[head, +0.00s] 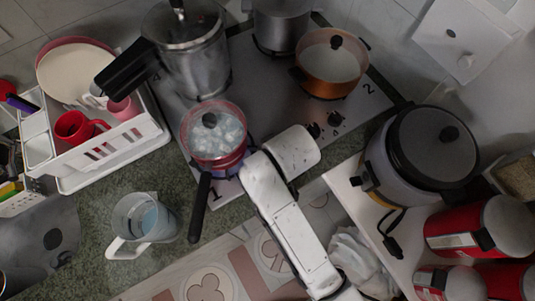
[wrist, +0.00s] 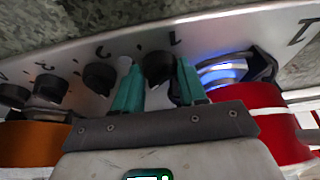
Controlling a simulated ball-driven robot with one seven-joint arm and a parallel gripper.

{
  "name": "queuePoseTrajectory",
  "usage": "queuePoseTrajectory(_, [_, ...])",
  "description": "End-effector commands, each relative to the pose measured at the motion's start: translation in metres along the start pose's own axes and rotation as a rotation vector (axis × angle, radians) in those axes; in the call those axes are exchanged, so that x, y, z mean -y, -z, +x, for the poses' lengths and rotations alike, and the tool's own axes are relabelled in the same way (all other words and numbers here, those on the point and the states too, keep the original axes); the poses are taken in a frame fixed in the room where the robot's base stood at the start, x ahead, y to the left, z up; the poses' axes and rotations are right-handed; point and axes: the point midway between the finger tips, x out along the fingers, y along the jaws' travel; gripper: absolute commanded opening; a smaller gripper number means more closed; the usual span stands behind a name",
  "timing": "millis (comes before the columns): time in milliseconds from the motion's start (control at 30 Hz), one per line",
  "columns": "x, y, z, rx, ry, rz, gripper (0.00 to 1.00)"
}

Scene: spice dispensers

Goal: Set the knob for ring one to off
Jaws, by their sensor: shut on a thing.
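In the wrist view, a row of black knobs runs along the steel hob panel. My gripper (wrist: 158,76) has its two teal fingers on either side of the black knob (wrist: 158,66) nearest the lit ring, and is shut on it. A mark like a 1 or an L is beside this knob. Ring one (wrist: 222,72) glows with a blue flame under the red pot (wrist: 245,118). In the head view, the red pot (head: 217,150) sits on ring one, with blue flame at its base. My white arm hides the gripper and gripped knob there.
Other knobs (wrist: 100,77) stand left of the gripped one. An orange pot (head: 331,65) and a pressure cooker (head: 190,55) stand on the hob. The red pot's black handle (head: 200,207) sticks out over the counter near a glass jug (head: 146,217). A rice cooker (head: 425,150) is right.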

Motion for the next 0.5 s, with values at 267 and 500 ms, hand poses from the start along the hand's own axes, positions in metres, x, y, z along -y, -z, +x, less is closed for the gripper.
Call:
queuePoseTrajectory(267, [-0.0035, 0.0009, -0.0004, -0.001, 0.080, -0.194, 0.11])
queuePoseTrajectory(500, [-0.0055, 0.0015, -0.0001, -0.001, 0.163, -0.396, 0.11])
